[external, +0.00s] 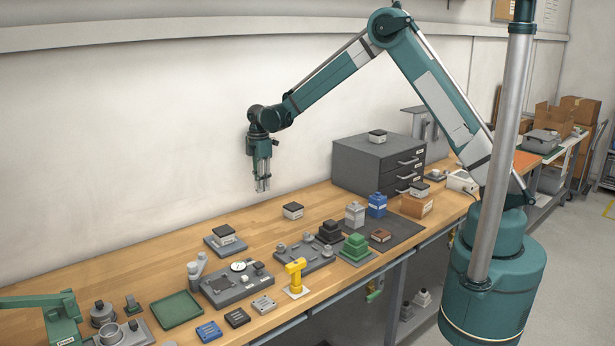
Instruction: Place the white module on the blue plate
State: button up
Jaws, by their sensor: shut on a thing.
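My gripper (263,187) hangs pointing down, high above the back of the bench near the wall. It is shut on a small pale thing, which is too small here to identify for certain as the white module. A flat blue slotted piece (209,331), the closest match to a blue plate, lies at the front edge of the bench, far below and left of my gripper. A similar pale slotted piece (264,304) lies to its right, past a dark one (237,318). A white-sided block with a black top (293,210) stands on the bench right of my gripper.
A yellow upright fixture (295,277) stands near the front edge. Grey fixture plates (238,285), a green tray (176,310) and a dark mat (398,232) with blocks crowd the bench. A grey drawer cabinet (352,170) stands at the back. Bare wood lies below my gripper.

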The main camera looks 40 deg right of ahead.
jog(key=s+a+n, duration=0.1)
jog(key=s+a, duration=0.3)
jog(key=a, duration=0.5)
jog(key=s+a+n, duration=0.1)
jog(key=s+a, duration=0.4)
jog(key=a, duration=0.3)
jog(key=r+n+b, duration=0.2)
jog(key=n, duration=0.5)
send_over(209, 329)
jog(key=shift+s+a, duration=0.1)
jog(key=shift+f, duration=0.1)
jog(key=shift+f, duration=3.05)
jog(key=shift+f, duration=0.15)
jog(key=shift+f, duration=1.75)
jog(key=shift+f, duration=0.15)
